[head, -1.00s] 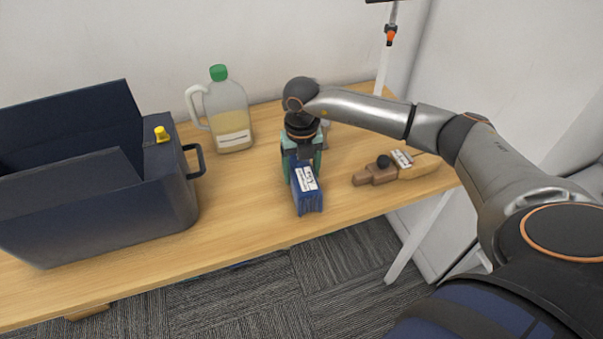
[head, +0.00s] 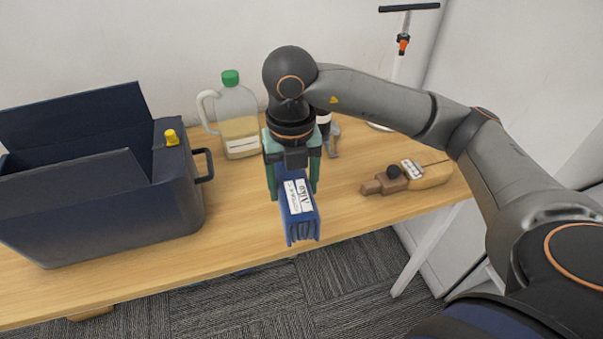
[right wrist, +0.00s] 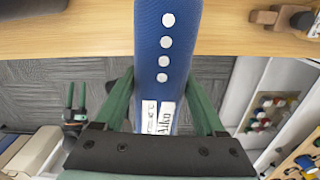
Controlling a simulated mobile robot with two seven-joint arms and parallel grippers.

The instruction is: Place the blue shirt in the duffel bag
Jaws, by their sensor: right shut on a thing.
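The blue shirt (head: 299,212) is a folded blue bundle with a white label, and it hangs from my right gripper (head: 292,180). The green fingers are shut on it from both sides, above the table near its front edge. In the right wrist view the shirt (right wrist: 167,45) runs between the fingers (right wrist: 167,100), with white dots and a label on it. The duffel bag (head: 178,200) is dark navy and box-like, with raised flaps and a side handle, and stands on the left of the table. Its inside is mostly hidden. My left gripper is not in the head view.
A jug (head: 238,118) with a green cap stands behind, between bag and shirt. A brown and tan tool-like object (head: 408,177) lies on the table (head: 240,215) at right. A dark bottle is partly hidden behind my right gripper. The table between bag and shirt is clear.

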